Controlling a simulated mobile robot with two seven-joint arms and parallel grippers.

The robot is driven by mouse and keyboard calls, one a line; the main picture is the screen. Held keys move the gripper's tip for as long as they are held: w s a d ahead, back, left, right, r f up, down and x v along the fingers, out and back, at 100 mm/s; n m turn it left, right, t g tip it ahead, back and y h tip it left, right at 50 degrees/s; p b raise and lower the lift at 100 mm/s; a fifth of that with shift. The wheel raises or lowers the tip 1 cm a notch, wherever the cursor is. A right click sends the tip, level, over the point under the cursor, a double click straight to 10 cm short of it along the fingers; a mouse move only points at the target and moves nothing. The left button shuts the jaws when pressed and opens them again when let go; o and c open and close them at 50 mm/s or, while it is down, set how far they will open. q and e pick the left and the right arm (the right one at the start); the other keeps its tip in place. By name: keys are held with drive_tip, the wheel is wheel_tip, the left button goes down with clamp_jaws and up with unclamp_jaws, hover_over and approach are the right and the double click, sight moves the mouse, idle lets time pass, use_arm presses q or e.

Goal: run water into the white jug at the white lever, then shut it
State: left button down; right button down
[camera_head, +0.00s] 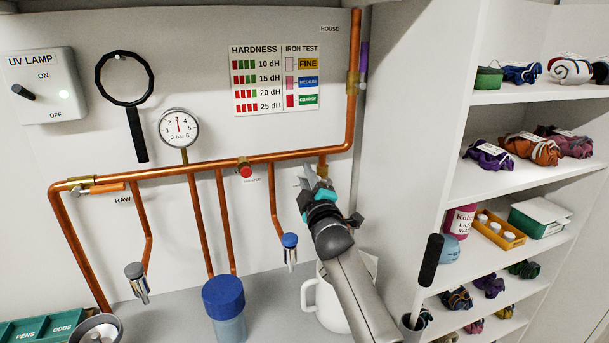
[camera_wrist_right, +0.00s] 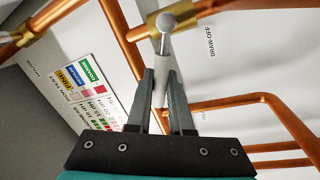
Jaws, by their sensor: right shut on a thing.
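My right gripper (camera_head: 312,181) is up at the copper pipe's draw-off branch in the head view. In the right wrist view its two fingers (camera_wrist_right: 162,100) are shut on the white lever (camera_wrist_right: 161,78), which stands between them. The lever meets a grey round-ended fitting (camera_wrist_right: 167,22) beside the copper pipe marked DRAW-OFF. The white jug (camera_head: 325,309) stands on the counter below, partly hidden behind my right forearm, its handle to the left. The spout and any water are hidden by my arm. My left gripper is not in view.
A blue-capped filter vessel (camera_head: 224,300) stands left of the jug. A blue-topped tap (camera_head: 289,248) hangs close left of my arm, and a grey-topped tap (camera_head: 137,277) hangs farther left. A loaded shelf unit (camera_head: 440,190) bounds the right side.

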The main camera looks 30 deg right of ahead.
drive_tip(key=m+p, duration=0.1)
drive_tip(key=d+r+m+p, duration=0.1)
drive_tip(key=m, duration=0.1)
drive_tip(key=shift+s+r+m+g+h, duration=0.1)
drive_tip(key=shift+r+m+g+h, duration=0.2)
drive_tip(key=shift+g+h, duration=0.1)
drive_tip(key=shift+d+r+m+p, duration=0.2)
drive_tip(key=shift+m+p, duration=0.45)
drive_tip(key=shift+m, duration=0.15)
drive_tip(key=shift+d, duration=0.1)
drive_tip(key=shift+s, duration=0.1)
drive_tip(key=c, duration=0.8)
unclamp_jaws()
drive_tip(key=v, duration=1.5)
drive_tip(key=shift+a+b, duration=0.25)
drive_tip(key=shift+b, duration=0.05)
